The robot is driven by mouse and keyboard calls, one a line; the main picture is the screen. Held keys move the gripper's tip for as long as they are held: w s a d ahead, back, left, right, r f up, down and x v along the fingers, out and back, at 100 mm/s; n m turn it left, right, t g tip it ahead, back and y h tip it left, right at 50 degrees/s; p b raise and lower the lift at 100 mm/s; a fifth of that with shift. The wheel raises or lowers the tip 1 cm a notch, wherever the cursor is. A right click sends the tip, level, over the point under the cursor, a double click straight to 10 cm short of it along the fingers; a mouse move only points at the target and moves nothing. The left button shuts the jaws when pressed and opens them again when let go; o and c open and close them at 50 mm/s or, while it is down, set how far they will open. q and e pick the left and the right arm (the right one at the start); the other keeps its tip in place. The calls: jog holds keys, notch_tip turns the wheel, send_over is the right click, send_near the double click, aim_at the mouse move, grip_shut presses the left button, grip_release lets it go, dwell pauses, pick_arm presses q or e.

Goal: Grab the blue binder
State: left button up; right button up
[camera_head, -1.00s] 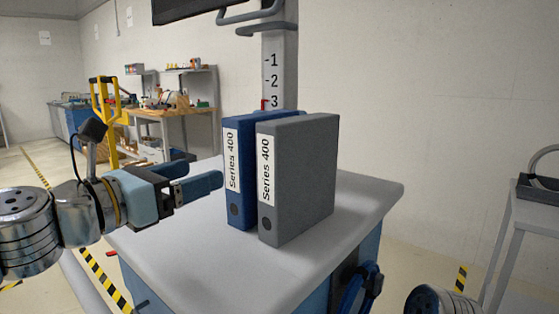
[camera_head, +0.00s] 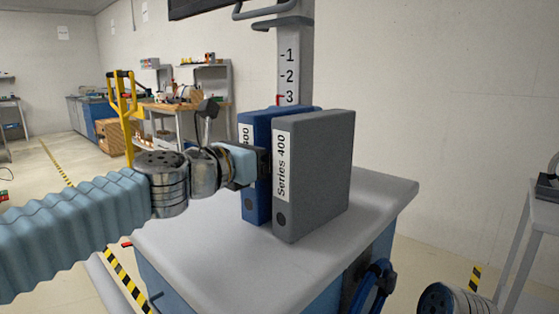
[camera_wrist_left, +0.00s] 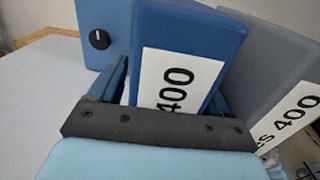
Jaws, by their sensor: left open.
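The blue binder (camera_head: 257,205) stands upright on the cart top (camera_head: 200,248), left of a grey binder (camera_head: 325,175). My left gripper (camera_head: 262,163) is at its spine and covers part of its label. In the left wrist view the blue binder (camera_wrist_left: 188,40) stands between the open fingers of the left gripper (camera_wrist_left: 168,92). One finger is on its left side and the other is in the gap beside the grey binder (camera_wrist_left: 265,60). I cannot tell whether the fingers touch it. The fingertips are hidden in the head view. My right gripper is not in view.
In the left wrist view a blue box with a black knob (camera_wrist_left: 104,28) stands left of the blue binder. A grey post (camera_head: 295,60) rises behind the binders. The cart top is clear in front of them. A grey stand (camera_head: 530,215) is at the right.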

pick_arm(q)
jog(key=shift+c, duration=0.3)
grip_shut()
jog(key=shift+r, duration=0.1)
jog(key=shift+r, duration=0.1)
